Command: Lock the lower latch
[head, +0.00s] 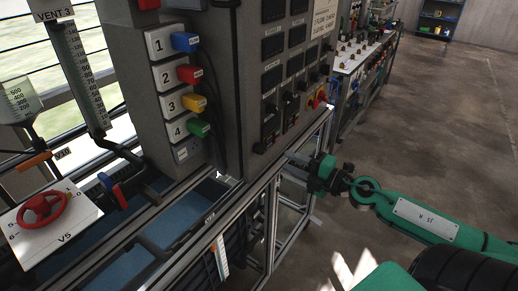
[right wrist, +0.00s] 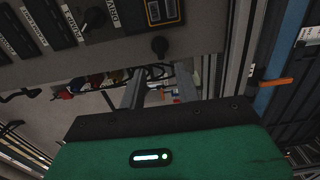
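A grey control cabinet (head: 232,95) stands in the middle of the head view, with black panel modules on its right face. I cannot tell for sure which part is the lower latch. In the right wrist view a small dark knob (right wrist: 160,46) sits on the panel's lower part, and a dark handle-like part (right wrist: 20,94) shows at the left. My right gripper (head: 291,168) is beside the cabinet's lower right corner, pointing at the frame. Its two fingers (right wrist: 158,90) are apart with nothing clearly between them. My left gripper is out of view.
A metal frame (head: 275,205) runs under the cabinet, close to my right gripper. A red-yellow rotary switch (head: 317,99) is just above. A red valve wheel (head: 43,208) and numbered coloured plugs (head: 186,42) are to the left. The floor (head: 430,130) at right is clear.

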